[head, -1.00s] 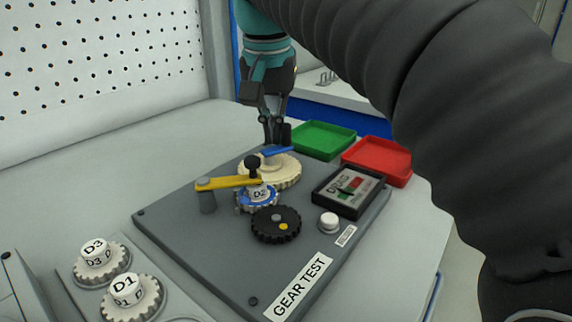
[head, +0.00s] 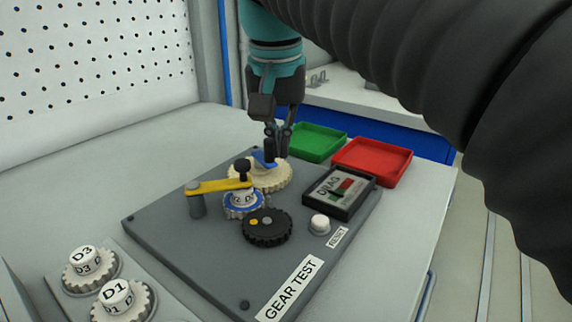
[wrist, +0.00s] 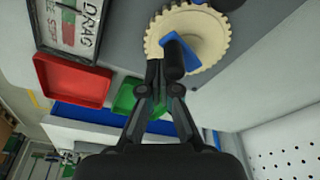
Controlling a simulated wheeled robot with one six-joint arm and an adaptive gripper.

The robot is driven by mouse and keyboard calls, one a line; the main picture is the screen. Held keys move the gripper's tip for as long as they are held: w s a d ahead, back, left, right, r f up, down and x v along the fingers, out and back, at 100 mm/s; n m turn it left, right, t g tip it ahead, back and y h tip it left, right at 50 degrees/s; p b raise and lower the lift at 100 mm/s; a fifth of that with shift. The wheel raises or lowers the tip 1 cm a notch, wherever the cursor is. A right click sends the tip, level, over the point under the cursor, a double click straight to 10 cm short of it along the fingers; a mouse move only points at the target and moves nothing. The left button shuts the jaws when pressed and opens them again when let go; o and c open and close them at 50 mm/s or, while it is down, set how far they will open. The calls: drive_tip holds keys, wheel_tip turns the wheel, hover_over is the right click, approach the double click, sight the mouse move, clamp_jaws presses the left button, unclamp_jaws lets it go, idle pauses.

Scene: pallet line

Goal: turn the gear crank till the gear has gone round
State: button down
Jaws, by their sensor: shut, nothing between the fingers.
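The cream gear (head: 272,178) lies flat on the grey gear test board, with the blue crank (head: 262,159) on top of it. Both show in the wrist view, the cream gear (wrist: 217,35) and the blue crank (wrist: 185,52). A dark upright handle (wrist: 174,60) stands on the crank. My gripper (head: 277,153) points down, shut and empty, right beside the handle; I cannot tell if they touch. A blue-rimmed gear (head: 240,211) sits under the yellow arm (head: 220,186) and next to the black gear (head: 267,228), which has a yellow dot.
A drag gauge (head: 338,193) and a white reset button (head: 320,224) are right of the gears. Green (head: 317,142) and red (head: 372,160) trays stand behind. Gears D3 (head: 92,271) and D1 (head: 122,300) rest at the front left.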

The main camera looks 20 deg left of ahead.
drive_tip(key=shift+r, duration=0.1)
idle(0.3)
wheel_tip(320, 180, up, 6)
drive_tip(key=shift+f, duration=0.1)
idle(0.5)
drive_tip(key=shift+s, duration=0.15)
